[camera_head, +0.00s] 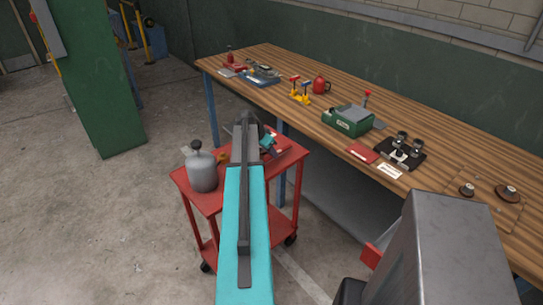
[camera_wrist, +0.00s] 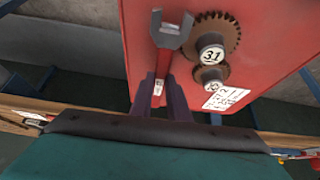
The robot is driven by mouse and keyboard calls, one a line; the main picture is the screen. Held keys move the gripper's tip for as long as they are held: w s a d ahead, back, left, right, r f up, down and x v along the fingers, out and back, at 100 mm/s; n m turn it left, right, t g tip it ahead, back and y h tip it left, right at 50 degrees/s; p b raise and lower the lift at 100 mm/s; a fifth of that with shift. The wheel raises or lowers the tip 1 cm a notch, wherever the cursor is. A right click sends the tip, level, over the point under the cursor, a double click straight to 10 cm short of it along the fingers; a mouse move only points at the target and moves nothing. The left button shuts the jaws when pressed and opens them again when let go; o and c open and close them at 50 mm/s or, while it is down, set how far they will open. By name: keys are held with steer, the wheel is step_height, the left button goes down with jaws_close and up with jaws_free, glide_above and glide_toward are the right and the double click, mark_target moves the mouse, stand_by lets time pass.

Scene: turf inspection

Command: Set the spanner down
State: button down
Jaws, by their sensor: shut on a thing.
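In the wrist view a spanner (camera_wrist: 169,33) with a grey open-ended head and a reddish shaft sits between the dark fingers of my gripper (camera_wrist: 164,92). My gripper is shut on its shaft, and the open jaw points to the top of the picture. Behind it is a red surface (camera_wrist: 140,60), which looks like the top of the red cart (camera_head: 208,205). I cannot tell whether the spanner touches that surface. In the head view my arm reaches over the cart and hides much of its top; I cannot make out the spanner there.
Two brown gears (camera_wrist: 232,30) with number tags and a white label (camera_wrist: 226,97) are on the red surface, close right of the spanner. A grey canister (camera_head: 202,172) stands on the cart's left. A wooden workbench (camera_head: 330,112) with several tools runs behind and right.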

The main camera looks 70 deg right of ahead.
steer(key=shift+f+p, duration=0.3)
steer(key=shift+f, duration=0.7)
steer(key=shift+f, duration=0.1)
steer(key=c, duration=1.7)
jaws_free()
steer(key=shift+b+v, duration=1.4)
steer(key=shift+v, duration=4.7)
